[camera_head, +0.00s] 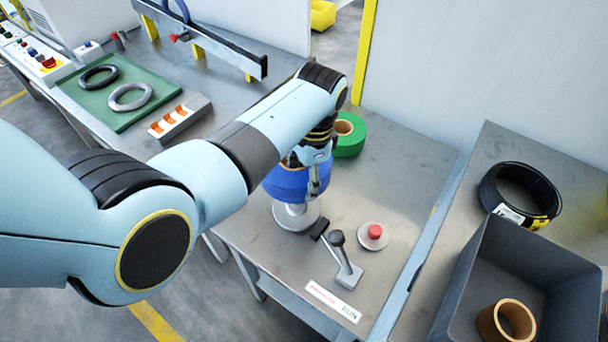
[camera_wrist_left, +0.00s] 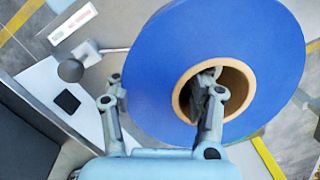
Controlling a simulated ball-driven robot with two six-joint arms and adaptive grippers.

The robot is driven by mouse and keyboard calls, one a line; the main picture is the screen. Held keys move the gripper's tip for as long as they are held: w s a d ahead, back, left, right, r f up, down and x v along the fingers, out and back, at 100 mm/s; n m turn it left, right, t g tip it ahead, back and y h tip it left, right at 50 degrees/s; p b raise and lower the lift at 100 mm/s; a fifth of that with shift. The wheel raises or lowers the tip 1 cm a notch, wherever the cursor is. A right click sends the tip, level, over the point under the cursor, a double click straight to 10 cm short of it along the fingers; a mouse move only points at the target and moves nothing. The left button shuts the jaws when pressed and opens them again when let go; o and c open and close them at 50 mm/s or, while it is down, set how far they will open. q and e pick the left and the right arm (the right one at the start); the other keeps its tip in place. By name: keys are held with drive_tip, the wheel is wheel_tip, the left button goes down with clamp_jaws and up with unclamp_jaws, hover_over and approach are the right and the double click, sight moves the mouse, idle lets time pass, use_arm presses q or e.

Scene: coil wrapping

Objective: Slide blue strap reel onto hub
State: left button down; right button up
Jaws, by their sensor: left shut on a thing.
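The blue strap reel (camera_head: 284,184) is in my left gripper (camera_head: 316,180), above the near middle of the bench. In the left wrist view the reel (camera_wrist_left: 205,40) shows its flat blue face and cardboard core (camera_wrist_left: 243,88). One finger of my left gripper (camera_wrist_left: 160,90) reaches into the core and the other is outside the rim, so it grips the reel's wall. A pale round stand (camera_head: 297,216), likely the hub, shows just under the reel. Its top is hidden, so I cannot tell whether the reel is around it. My right gripper is not in view.
A green reel (camera_head: 350,138) stands close behind. A lever (camera_head: 345,262) and a red button (camera_head: 375,232) are near the stand. A grey bin (camera_head: 520,260) with a cardboard core (camera_head: 506,322) is at right, below a black coil (camera_head: 520,190).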

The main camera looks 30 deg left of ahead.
use_arm(q)
drive_tip(key=shift+r, duration=0.15)
drive_tip(key=shift+p, duration=0.5)
drive_tip(key=shift+w+f+b, duration=0.1)
drive_tip(key=shift+f+b, duration=2.15)
drive_tip(key=shift+f, duration=0.7)
drive_tip(key=shift+p, duration=0.75)
drive_tip(key=shift+f+b, duration=2.85)
drive_tip(key=shift+f, duration=0.65)
drive_tip(key=c, duration=0.5)
unclamp_jaws()
drive_tip(key=shift+o, duration=0.2)
drive_tip(key=shift+r, duration=0.1)
